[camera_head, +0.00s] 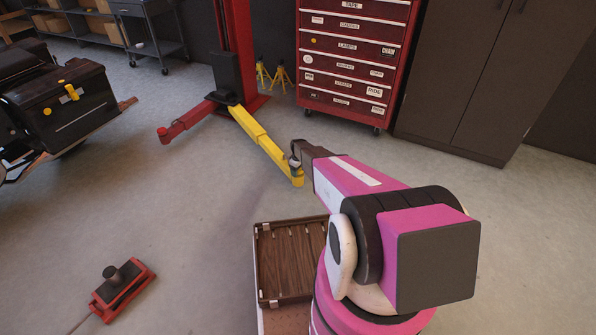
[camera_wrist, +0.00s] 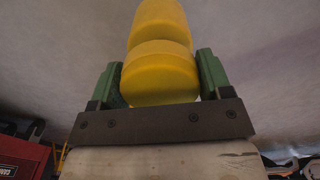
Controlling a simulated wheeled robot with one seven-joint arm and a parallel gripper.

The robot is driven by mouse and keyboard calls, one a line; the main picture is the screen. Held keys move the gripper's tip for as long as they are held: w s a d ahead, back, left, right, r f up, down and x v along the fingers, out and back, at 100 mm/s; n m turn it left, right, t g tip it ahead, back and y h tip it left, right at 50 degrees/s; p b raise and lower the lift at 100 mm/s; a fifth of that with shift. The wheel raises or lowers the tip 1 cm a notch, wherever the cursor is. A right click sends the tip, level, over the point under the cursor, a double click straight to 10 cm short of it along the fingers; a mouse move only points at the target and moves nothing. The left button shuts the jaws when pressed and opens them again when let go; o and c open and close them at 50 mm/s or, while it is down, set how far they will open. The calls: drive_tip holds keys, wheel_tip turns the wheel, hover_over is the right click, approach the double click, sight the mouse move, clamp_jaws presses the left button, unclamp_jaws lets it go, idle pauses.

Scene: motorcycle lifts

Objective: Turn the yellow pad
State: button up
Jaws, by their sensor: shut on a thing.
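The yellow pad (camera_wrist: 160,88) is a thick round disc in the middle of the wrist view, with more yellow of the lift arm beyond it. My gripper (camera_wrist: 157,75) has its two green fingers on either side of the pad, shut on it. In the head view my gripper (camera_head: 295,158) is at the end of the yellow lift arm (camera_head: 262,140). The pad is mostly hidden there by my gripper and arm.
A red lift post (camera_head: 236,40) with a red arm (camera_head: 187,122) stands behind. A red tool cabinet (camera_head: 350,60) and a grey locker (camera_head: 490,75) stand at the back. A motorcycle (camera_head: 60,100) is at left. A red jack (camera_head: 122,290) lies on open floor.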

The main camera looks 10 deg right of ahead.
drive_tip(key=n, duration=0.4)
drive_tip(key=shift+f+n, duration=0.15)
drive_tip(key=shift+n, duration=0.15)
drive_tip(key=n, duration=0.3)
drive_tip(key=shift+n, duration=0.4)
drive_tip(key=n, duration=0.4)
drive_tip(key=shift+n, duration=2.1)
idle(1.1)
idle(0.3)
drive_tip(key=o, duration=0.9)
